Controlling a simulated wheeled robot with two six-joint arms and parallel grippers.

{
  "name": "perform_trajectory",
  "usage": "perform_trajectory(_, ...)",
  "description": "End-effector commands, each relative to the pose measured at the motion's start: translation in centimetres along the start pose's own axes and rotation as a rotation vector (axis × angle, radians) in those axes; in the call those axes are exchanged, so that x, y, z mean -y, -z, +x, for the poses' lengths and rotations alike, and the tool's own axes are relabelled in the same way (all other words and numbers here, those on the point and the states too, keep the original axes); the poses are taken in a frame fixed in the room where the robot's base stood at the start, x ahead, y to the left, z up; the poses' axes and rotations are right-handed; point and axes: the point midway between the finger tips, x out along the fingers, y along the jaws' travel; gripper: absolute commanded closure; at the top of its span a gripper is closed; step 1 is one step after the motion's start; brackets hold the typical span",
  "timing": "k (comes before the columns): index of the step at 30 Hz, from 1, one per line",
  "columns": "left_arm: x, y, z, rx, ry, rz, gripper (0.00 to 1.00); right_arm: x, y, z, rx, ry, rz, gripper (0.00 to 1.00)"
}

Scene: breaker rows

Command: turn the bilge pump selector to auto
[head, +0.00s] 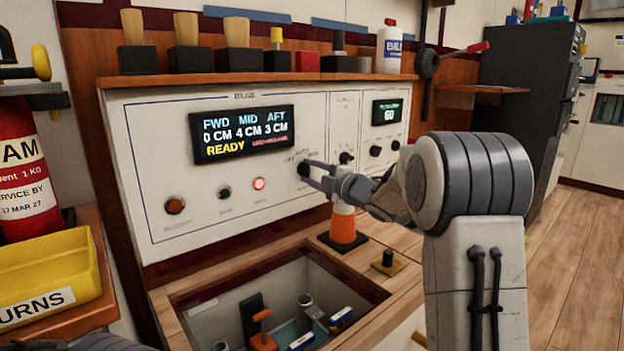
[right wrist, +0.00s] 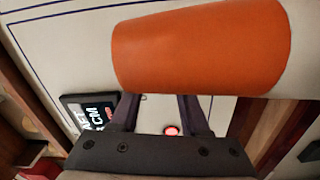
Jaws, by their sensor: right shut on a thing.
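The white bilge panel (head: 230,230) stands upright at the back of the bench. The dark selector knob (head: 303,169) sits on it, right of a lit red lamp (head: 259,184). Small lettering by the knob is too blurred to read surely, and its pointer is hidden. My right gripper (head: 311,171) reaches in from the right and is shut on the knob. In the right wrist view its fingers (right wrist: 160,108) run behind a large orange cone, which hides their tips and the knob. The display (head: 242,134) reads FWD 0, MID 4, AFT 3 CM and READY. My left gripper is out of view.
The orange and white cone (head: 343,227) stands on the bench just below my right gripper; it looms close in the right wrist view (right wrist: 200,48). An open hatch (head: 370,290) lies in front. A yellow bin (head: 50,270) and red extinguisher (head: 22,175) are left.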

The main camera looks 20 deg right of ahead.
Motion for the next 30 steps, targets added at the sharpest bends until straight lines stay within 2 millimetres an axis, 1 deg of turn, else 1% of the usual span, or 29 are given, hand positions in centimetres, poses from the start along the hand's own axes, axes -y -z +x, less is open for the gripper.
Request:
perform_trajectory(1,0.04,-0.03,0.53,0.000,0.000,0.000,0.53,0.30,-0.07,-0.05,0.001,0.001,-0.029,1.00)
perform_trajectory(3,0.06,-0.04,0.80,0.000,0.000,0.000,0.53,0.27,-0.06,-0.05,0.000,0.000,-0.068,1.00)
perform_trajectory(12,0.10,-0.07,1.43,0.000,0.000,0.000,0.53,0.22,-0.03,-0.06,0.000,0.003,-0.166,1.00)
perform_trajectory(26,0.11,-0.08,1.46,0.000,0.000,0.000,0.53,0.20,-0.04,-0.06,0.001,0.004,-0.180,1.00)
perform_trajectory(27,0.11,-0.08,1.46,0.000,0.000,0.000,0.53,0.21,-0.04,-0.06,0.001,0.004,-0.180,0.51)
perform_trajectory(29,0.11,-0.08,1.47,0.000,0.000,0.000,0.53,0.20,-0.04,-0.06,0.001,0.003,-0.179,0.28)
perform_trajectory(30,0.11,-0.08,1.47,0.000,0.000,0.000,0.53,0.19,-0.03,-0.05,0.001,0.003,-0.179,0.24)
